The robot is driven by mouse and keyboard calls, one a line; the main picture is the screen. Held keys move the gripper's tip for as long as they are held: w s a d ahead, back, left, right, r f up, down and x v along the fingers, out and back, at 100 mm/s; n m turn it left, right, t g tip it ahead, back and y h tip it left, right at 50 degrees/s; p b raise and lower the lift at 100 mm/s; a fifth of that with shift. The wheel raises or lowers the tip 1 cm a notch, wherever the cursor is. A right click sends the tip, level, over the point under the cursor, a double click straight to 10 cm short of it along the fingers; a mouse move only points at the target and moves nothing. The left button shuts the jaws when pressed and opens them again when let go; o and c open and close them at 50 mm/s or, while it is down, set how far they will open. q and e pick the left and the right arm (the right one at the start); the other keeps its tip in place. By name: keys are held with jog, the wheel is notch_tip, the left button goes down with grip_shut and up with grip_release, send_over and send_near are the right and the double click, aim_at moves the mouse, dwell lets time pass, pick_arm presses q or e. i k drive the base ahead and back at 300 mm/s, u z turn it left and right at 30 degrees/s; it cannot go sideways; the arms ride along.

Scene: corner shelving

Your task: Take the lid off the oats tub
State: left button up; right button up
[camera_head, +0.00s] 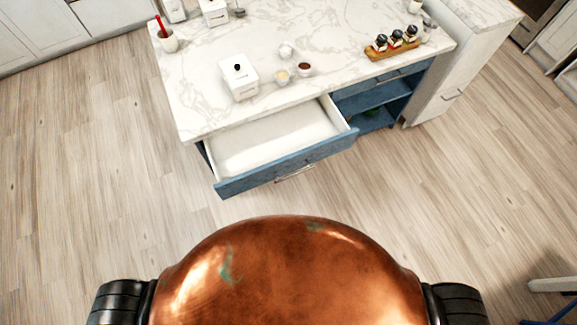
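A white, box-like tub (241,85) stands near the front edge of the marble counter. Its top is white with a small dark knob, so its lid appears to be on. Another white tub (214,14) stands at the back left of the counter, partly cut off by the top edge of the view. A similar white container (173,10) is beside it, also cut off. I cannot read any label, so I cannot tell which one is the oats tub. Neither of my grippers is in view.
A drawer (270,168) below the counter (190,85) is pulled open and looks empty. Small bowls (304,69) stand right of the front tub. A cup (169,42) holds something red. The floor (90,160) is clear.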

aim_at(237, 70)
jog(key=u, duration=0.1)
jog(key=k, duration=0.45)
jog(key=z, duration=0.75)
jog(key=i, duration=1.25)
jog(key=u, duration=0.5)
